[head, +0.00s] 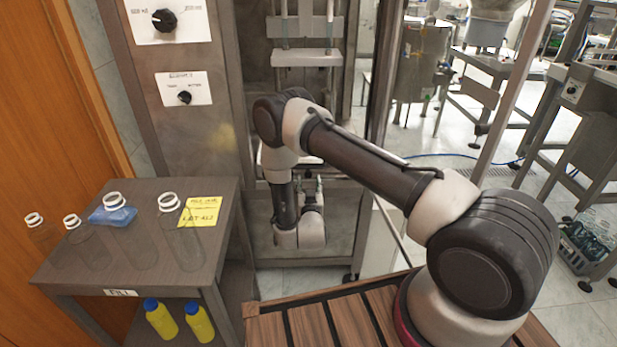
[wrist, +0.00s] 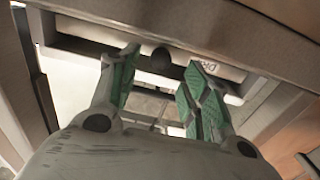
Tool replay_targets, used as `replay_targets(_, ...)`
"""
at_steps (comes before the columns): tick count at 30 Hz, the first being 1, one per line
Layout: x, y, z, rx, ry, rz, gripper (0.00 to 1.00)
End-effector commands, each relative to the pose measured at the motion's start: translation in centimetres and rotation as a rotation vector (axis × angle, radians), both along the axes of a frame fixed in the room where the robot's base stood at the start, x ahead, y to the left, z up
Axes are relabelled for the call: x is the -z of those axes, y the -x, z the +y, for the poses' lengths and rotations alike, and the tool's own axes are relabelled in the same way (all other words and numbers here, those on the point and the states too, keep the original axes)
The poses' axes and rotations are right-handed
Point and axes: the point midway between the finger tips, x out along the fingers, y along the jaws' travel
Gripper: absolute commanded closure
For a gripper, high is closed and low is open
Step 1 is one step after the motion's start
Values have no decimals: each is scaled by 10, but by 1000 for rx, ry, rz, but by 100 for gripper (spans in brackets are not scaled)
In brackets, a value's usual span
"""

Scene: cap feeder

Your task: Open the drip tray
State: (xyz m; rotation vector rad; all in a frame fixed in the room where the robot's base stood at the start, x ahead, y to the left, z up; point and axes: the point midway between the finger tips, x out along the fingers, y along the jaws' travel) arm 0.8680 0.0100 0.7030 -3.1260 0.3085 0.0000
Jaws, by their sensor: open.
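In the wrist view the drip tray's pale front (wrist: 228,76) shows under a metal edge, with part of a "DRI" label on it. A dark round knob (wrist: 159,59) stands out from this front. My gripper (wrist: 162,62) is open, with its green-padded fingers on either side of the knob. I cannot tell whether either pad touches it. In the head view my wrist hangs low in front of the machine's lower opening, and my arm hides most of the tray and the fingertips.
A dark side table (head: 150,283) at the left bears several clear bottles, a blue item (head: 112,216) and a yellow note (head: 199,212). Two yellow bottles (head: 161,318) stand below. The machine's steel column (head: 190,95) is behind. A slatted wooden surface (head: 330,318) lies in front.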

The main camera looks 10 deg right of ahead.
Motion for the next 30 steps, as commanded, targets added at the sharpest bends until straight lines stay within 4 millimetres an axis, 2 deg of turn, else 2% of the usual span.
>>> replay_targets(3, -1, -20, -5, 1, -1, -2, 53)
replay_targets(7, 0, -34, -7, 1, -1, -1, 53)
replay_targets(17, 0, -41, -8, -1, 1, 0, 53)
replay_targets(18, 0, -41, -8, -1, 1, 0, 55)
replay_targets(25, 0, -41, -8, -1, 0, 0, 97)
replay_targets(26, 0, -41, -8, -1, 0, 0, 100)
replay_targets(30, 0, -41, -8, 0, 0, 0, 100)
